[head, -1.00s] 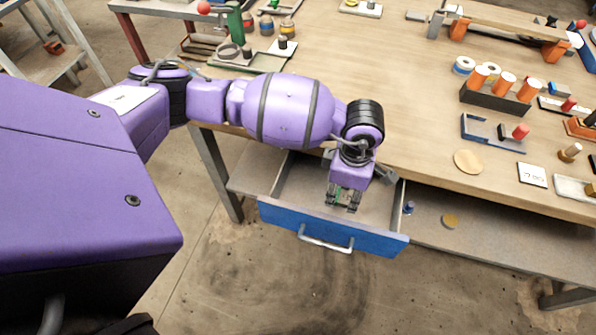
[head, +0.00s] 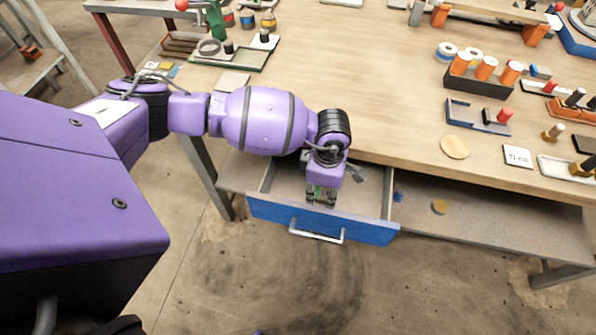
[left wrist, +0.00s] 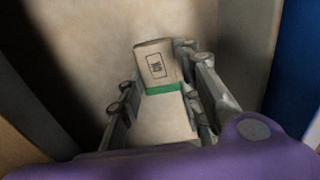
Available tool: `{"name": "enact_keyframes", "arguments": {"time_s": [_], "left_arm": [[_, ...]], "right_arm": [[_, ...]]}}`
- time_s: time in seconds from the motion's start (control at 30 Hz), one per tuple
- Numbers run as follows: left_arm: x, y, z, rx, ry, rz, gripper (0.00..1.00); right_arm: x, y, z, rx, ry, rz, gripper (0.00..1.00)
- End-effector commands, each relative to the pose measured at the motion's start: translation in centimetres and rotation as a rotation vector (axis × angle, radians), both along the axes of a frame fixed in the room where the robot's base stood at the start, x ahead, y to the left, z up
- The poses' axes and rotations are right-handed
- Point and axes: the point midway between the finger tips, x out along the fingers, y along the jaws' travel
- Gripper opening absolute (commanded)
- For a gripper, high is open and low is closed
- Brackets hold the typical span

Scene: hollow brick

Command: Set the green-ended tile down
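My left gripper (head: 321,200) points down inside the open blue-fronted drawer (head: 362,231), just behind its front panel. It is shut on the green-ended tile (left wrist: 166,112). In the left wrist view the tile lies between the two fingers (left wrist: 160,105), pale, with a green band across it and a dark printed mark on its far part. In the head view only a bit of green shows between the fingers. I cannot tell whether the tile touches the drawer floor (head: 355,200). My right gripper is not in view.
The wooden workbench (head: 370,90) stands above the drawer. A round wooden disc (head: 454,147), a white marked card (head: 517,156) and a rack of orange cylinders (head: 478,85) stand at the right.

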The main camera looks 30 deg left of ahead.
Motion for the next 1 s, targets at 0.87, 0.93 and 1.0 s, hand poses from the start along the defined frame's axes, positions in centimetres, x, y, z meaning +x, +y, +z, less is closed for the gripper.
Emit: {"name": "enact_keyframes", "arguments": {"time_s": [0.87,0.93,1.0], "left_arm": [[0.3,-0.1,7.5,-0.001,-0.010,-0.003,0.51],[0.3,-0.1,8.9,-0.001,-0.008,-0.001,0.51],[0.3,-0.1,10.1,-0.002,-0.009,-0.003,0.51]], "right_arm": [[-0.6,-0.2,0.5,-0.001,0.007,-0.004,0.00],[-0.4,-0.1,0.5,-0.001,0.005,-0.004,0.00],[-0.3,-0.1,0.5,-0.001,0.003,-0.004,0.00]]}}
